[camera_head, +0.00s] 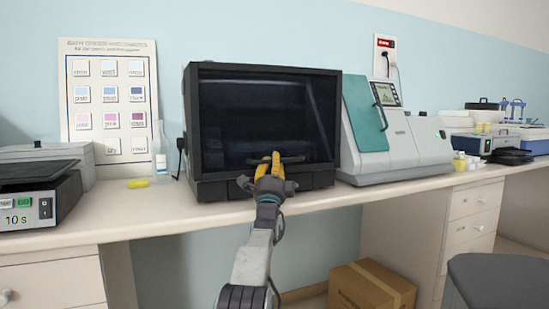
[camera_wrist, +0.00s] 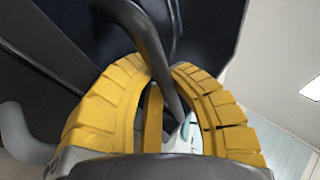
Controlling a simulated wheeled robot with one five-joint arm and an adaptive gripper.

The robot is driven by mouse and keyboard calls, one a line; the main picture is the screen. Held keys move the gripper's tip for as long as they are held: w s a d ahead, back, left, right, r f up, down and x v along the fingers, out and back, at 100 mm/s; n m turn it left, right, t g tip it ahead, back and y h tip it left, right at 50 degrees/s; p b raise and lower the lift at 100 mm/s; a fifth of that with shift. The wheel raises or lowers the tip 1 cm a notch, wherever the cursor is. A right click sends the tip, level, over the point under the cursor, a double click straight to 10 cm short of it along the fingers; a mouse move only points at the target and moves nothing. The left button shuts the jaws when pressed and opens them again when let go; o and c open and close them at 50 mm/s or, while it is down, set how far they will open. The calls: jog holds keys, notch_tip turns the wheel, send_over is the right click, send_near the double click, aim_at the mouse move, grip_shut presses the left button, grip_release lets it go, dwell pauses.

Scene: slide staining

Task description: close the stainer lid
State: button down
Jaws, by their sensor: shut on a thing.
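The stainer looks like a black box (camera_head: 189,130) on the bench, with a dark glossy front lid (camera_head: 255,115). The lid appears to cover the front opening; I cannot tell whether a small gap is left. A dark bar handle (camera_head: 295,158) is low on the front. My yellow-fingered gripper (camera_head: 270,166) is at this handle, shut on it. In the wrist view the handle (camera_wrist: 163,60) passes between the two yellow fingers, and the dark panel (camera_wrist: 215,30) lies behind. The fingers hide part of the handle in the head view.
A grey machine with a teal cover (camera_head: 365,112) stands close on the right. A clear bottle (camera_head: 160,155) and a yellow item (camera_head: 138,183) are on the left, beside a black-topped device (camera_head: 40,185). A cardboard box (camera_head: 372,288) is under the bench.

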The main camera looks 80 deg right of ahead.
jog(key=shift+w+d+f, duration=0.1)
jog(key=shift+d+f, duration=0.05)
jog(key=shift+f, duration=0.25)
jog(key=c, duration=1.4)
grip_release()
jog(key=shift+o, duration=0.2)
jog(key=shift+v, duration=0.75)
jog(key=v, duration=1)
jog(key=shift+a+r, duration=0.15)
jog(key=shift+a, duration=0.25)
